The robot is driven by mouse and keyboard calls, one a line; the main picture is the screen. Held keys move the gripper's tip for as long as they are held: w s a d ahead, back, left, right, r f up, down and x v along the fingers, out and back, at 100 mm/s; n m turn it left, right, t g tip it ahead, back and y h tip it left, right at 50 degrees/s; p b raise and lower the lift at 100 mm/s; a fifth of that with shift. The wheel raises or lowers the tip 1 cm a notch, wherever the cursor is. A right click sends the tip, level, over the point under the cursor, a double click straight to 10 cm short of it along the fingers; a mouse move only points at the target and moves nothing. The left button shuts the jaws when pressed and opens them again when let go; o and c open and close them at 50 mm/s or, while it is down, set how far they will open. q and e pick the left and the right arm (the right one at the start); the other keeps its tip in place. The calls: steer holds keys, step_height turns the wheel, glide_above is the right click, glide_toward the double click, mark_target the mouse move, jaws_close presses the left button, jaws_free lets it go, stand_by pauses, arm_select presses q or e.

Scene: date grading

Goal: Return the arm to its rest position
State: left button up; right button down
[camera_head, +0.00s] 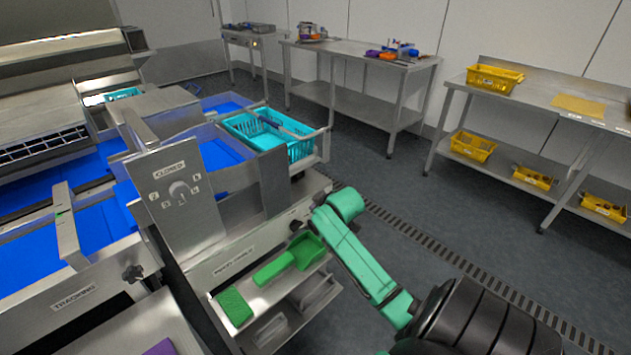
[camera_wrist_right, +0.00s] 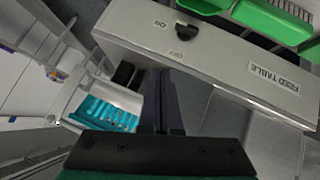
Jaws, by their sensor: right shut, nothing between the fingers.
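My right arm (camera_head: 365,262), green with a black section, comes in from the lower right of the head view. It reaches up to beside the steel feed table (camera_head: 232,258). In the right wrist view my right gripper (camera_wrist_right: 165,78) shows as two dark fingers, closed together with nothing between them. The feed table's front panel shows near the fingertips there, with a black switch (camera_wrist_right: 187,32). I cannot tell whether the fingers touch it. In the head view the gripper's fingers are mostly hidden by the arm and the table edge. My left gripper is not in view.
A green scoop (camera_head: 290,262) and green brush (camera_head: 234,306) lie on the table's front ledge. A turquoise crate (camera_head: 298,150) sits behind the dial panel (camera_head: 176,200). Steel benches with yellow crates (camera_head: 494,79) stand right.

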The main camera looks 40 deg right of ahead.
stand_by(0.5)
steer(key=s+a+f+g+y, duration=0.1)
steer(key=s+a+f, duration=0.3)
steer(key=f, duration=0.6)
steer(key=s+a+f+g, duration=0.2)
steer(key=s+f, duration=0.4)
steer(key=f, duration=0.4)
steer(key=s+a+f+g+y, duration=0.15)
steer(key=s+f, duration=0.35)
steer(key=f, duration=0.5)
steer(key=s+a+f+g, duration=0.1)
steer(key=s+a+f, duration=0.2)
steer(key=s, duration=0.5)
steer(key=s+a+f+g, duration=0.1)
steer(key=s+a+f, duration=0.3)
steer(key=s, duration=0.4)
steer(key=s+a+f+n+g, duration=0.1)
steer(key=s+a+f, duration=0.3)
steer(key=s, duration=0.4)
steer(key=shift+s+a+f+y, duration=0.15)
steer(key=shift+a+f+y, duration=0.15)
steer(key=shift+f, duration=0.55)
steer(key=shift+d+g, duration=0.15)
steer(key=shift+g, duration=0.1)
